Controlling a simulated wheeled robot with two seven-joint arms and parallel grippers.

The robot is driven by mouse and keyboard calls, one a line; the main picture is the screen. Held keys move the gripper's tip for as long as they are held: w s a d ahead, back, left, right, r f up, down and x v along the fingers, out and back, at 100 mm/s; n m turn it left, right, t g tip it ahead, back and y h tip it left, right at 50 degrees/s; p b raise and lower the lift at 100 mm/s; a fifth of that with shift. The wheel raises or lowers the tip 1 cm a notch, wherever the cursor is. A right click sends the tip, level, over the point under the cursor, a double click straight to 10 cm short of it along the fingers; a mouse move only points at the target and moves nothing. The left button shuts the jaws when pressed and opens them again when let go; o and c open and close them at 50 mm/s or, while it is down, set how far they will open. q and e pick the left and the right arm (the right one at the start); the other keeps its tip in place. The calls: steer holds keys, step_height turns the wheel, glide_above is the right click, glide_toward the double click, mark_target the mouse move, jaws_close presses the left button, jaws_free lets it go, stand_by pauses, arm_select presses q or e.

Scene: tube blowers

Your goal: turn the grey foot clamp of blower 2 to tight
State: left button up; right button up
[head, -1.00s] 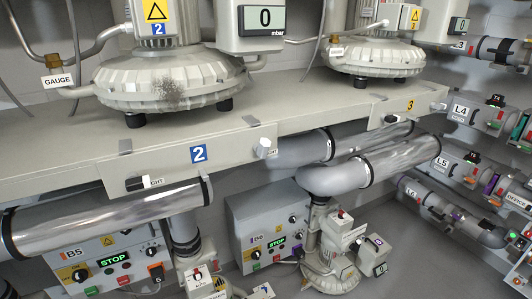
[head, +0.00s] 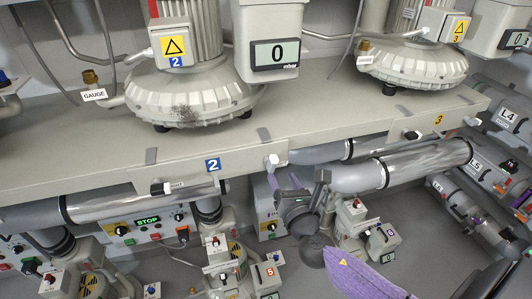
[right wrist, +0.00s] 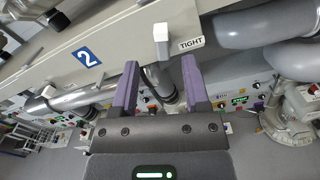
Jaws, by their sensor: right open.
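Blower 2 (head: 190,90) stands on the grey shelf, with a blue "2" plate (head: 212,164) on the shelf's front. The grey foot clamp (head: 272,161) is a small pale handle on that front, right of the plate. In the right wrist view the clamp (right wrist: 161,42) hangs upright, with a "TIGHT" label (right wrist: 190,44) to its right. My right gripper (head: 285,184) is open, just below the clamp in the head view. In the right wrist view its purple fingers (right wrist: 160,66) stand left and right of the clamp's lower end; contact cannot be told. My left gripper is not in view.
A black foot clamp (head: 162,188) lies sideways over its label, left of the plate. Silver pipes (head: 130,204) run under the shelf. Control boxes and smaller blowers (head: 222,250) stand below. Blower 3 (head: 412,62) stands to the right.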

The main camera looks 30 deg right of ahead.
mark_target(275, 164)
steer(key=x, duration=0.7)
steer(key=shift+w+d+f+b, duration=0.1)
steer(key=shift+w+f+b, duration=0.1)
steer(key=shift+b, duration=0.15)
jaws_close()
